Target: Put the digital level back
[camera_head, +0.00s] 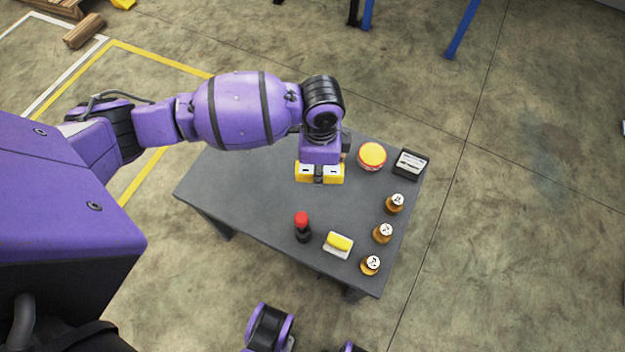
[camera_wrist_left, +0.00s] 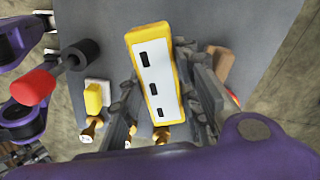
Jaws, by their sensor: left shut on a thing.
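The digital level (camera_head: 304,172) is a yellow bar with a white face and dark windows. My left gripper (camera_head: 319,176) reaches down over the far middle part of the table and is shut on the level. In the left wrist view the level (camera_wrist_left: 152,72) stands out between the two grey fingers (camera_wrist_left: 165,100), its long side pointing away from the palm. I cannot tell whether it touches the tabletop.
The table's left part is clear.

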